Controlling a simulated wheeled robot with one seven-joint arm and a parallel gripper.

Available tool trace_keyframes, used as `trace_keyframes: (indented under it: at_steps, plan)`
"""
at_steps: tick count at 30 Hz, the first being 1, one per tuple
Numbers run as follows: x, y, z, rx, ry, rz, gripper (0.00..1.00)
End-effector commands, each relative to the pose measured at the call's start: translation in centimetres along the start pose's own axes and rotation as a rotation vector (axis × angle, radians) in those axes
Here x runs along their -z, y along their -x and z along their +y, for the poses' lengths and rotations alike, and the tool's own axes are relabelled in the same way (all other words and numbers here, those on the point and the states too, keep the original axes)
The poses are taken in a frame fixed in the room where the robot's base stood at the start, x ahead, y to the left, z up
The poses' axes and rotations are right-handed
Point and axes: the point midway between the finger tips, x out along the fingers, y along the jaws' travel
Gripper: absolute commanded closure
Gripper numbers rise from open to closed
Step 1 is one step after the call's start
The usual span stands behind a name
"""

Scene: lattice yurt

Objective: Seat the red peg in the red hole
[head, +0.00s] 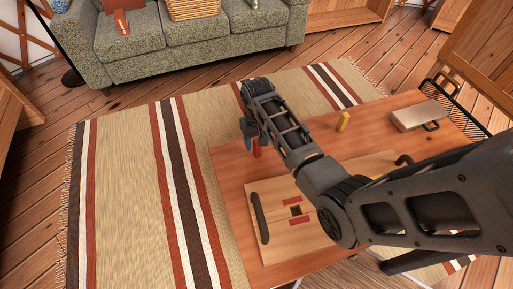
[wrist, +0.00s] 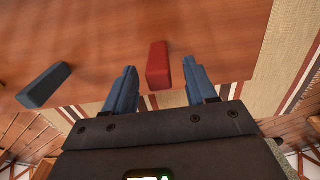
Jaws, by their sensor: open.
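The red peg (head: 257,148) stands near the far left corner of the wooden table. In the wrist view the red peg (wrist: 158,66) shows between the two blue fingers of my gripper (wrist: 160,65). The fingers are spread, with a gap on each side of the peg, and do not touch it. In the head view my gripper (head: 250,139) is low beside the peg and partly hidden by my arm. A light wooden board (head: 272,240) lies nearer on the table. It has a dark square hole (head: 295,210) between red marks; my arm hides its right part.
A yellow peg (head: 342,122) stands farther right on the table (head: 228,170). A blue-grey block (wrist: 44,86) lies left of my gripper in the wrist view. The board has a dark handle (head: 260,217). A flat case (head: 420,115) and a black wire rack (head: 462,103) are at the right.

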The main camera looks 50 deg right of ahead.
Motion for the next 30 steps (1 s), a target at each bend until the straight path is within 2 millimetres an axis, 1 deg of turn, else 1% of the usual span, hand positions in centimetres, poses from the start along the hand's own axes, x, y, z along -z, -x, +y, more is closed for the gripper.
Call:
trace_keyframes:
  at_steps: [1, 5, 14, 30]
  plan:
    - [0.0, -0.9, 0.1, 0.000, 0.000, -0.003, 0.44]
    - [0.0, -2.1, 0.0, 0.000, 0.000, -0.001, 0.44]
    - [0.0, -2.4, 0.0, 0.000, 0.001, 0.001, 0.45]
    - [0.0, -2.4, 0.0, 0.000, 0.001, 0.001, 0.96]
